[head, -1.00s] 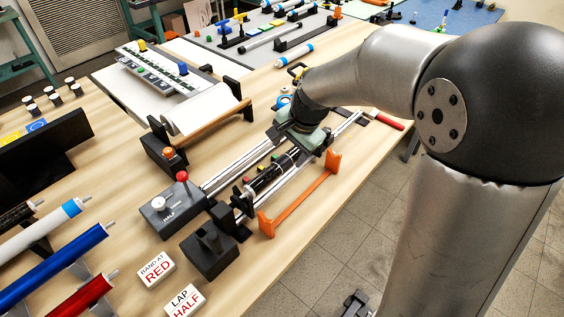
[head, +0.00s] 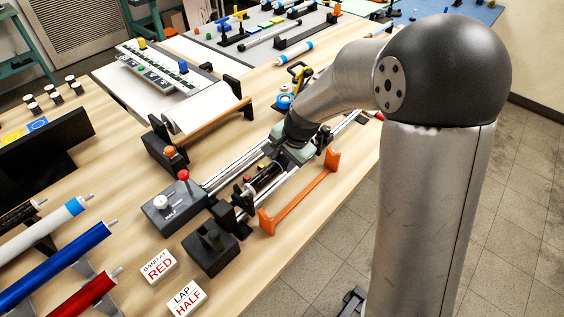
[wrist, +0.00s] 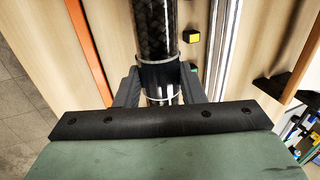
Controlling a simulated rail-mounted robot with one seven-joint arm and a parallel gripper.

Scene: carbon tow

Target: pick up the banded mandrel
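The mandrel (head: 266,179), a black woven tube, lies along the winding fixture in the middle of the bench in the head view. In the wrist view the mandrel (wrist: 154,28) runs up between my fingers, with a smooth dark section and thin pale rings there. My gripper (wrist: 160,76) straddles this section, one finger on each side, very close to the tube. Whether the fingers press on it is not clear. In the head view my gripper (head: 292,153) is low over the far part of the mandrel, and its fingers are hidden.
Bright rails (head: 232,170) run beside the mandrel. An orange bar (head: 300,205) stands on the near side. A grey box with a red knob (head: 176,203) is at the left end. Blue (head: 55,268) and red (head: 88,296) tubes lie at lower left, near two lettered cards (head: 158,267).

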